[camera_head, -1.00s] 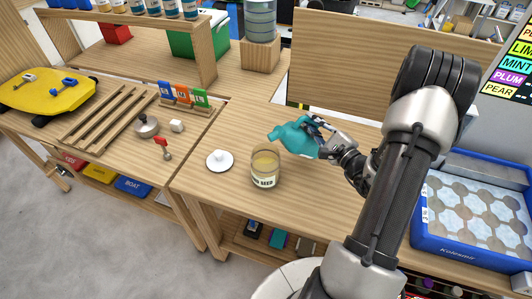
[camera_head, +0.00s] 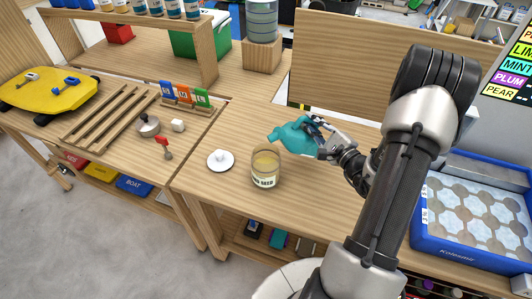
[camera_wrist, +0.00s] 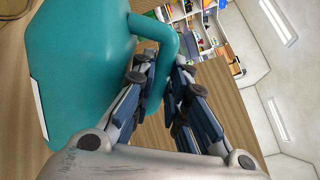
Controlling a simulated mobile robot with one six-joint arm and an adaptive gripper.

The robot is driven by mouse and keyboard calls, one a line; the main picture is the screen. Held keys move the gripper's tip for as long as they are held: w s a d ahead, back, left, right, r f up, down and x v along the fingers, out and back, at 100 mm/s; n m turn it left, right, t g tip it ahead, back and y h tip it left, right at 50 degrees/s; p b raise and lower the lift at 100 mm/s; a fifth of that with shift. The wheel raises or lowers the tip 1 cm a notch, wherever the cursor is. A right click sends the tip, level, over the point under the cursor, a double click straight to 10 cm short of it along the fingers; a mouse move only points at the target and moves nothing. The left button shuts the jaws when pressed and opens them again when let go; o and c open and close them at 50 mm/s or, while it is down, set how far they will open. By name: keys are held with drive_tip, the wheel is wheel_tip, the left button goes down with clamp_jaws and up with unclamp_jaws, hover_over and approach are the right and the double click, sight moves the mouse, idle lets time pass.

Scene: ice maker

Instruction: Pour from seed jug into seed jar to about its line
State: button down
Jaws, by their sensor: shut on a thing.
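The teal seed jug (camera_head: 292,137) is tilted well over to the left, with its spout just above and behind the rim of the seed jar. My gripper (camera_head: 322,136) is shut on the jug's handle; the wrist view shows its fingers (camera_wrist: 160,88) around the handle beside the jug body (camera_wrist: 85,75). The clear seed jar (camera_head: 265,169) stands upright on the wooden table with pale yellow contents and a label low on its front. No stream between spout and jar can be made out. The jug's inside is hidden.
A white round lid (camera_head: 220,160) with a knob lies left of the jar. A wooden panel (camera_head: 370,70) rises behind. The table front right of the jar is clear.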

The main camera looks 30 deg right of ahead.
drive_tip(key=shift+a+r+n+p, duration=0.35)
drive_tip(key=shift+r+n, duration=0.45)
drive_tip(key=shift+n, duration=0.4)
idle(3.2)
